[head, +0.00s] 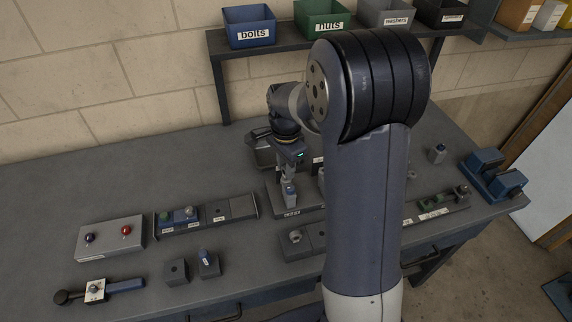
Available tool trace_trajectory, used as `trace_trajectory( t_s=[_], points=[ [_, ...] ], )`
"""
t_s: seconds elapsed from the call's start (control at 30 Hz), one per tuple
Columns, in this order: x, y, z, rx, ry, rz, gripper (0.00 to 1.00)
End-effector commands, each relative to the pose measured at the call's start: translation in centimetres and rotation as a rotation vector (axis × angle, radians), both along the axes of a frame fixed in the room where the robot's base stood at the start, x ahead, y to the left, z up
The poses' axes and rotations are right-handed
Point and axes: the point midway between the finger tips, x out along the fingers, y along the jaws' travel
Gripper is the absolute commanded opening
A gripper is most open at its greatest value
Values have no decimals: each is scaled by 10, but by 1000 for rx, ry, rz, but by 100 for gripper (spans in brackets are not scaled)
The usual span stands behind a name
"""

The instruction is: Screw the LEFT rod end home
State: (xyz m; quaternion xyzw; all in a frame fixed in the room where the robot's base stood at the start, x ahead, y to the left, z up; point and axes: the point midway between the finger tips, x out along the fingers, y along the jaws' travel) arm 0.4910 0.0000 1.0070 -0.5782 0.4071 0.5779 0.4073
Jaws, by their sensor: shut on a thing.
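My gripper (290,178) points down over a dark labelled fixture (281,202) at the middle of the bench. It is shut on a small pale grey part with a blue patch (291,194), which stands upright at the fixture. I cannot tell whether this part is the left rod end, or whether it touches the fixture or is seated in it. My forearm hides the right side of the fixture and the bench behind it. The thread of the part cannot be made out at this size.
Left lie a box with blue and red knobs (109,238), a labelled tray (244,207), two small dark blocks (176,271) and a black-handled tool (72,296). A blue clamp (490,174) is at right. Labelled bins (249,32) stand on a shelf behind. The far left bench is clear.

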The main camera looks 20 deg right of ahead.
Motion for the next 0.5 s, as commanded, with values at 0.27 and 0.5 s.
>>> trace_trajectory(
  t_s=[0.27, 0.5],
  points=[
    [0, 0, -1, 0, 2, 37, 0],
    [-1, 0, -1, 0, 2, 126, 0]
  ],
)
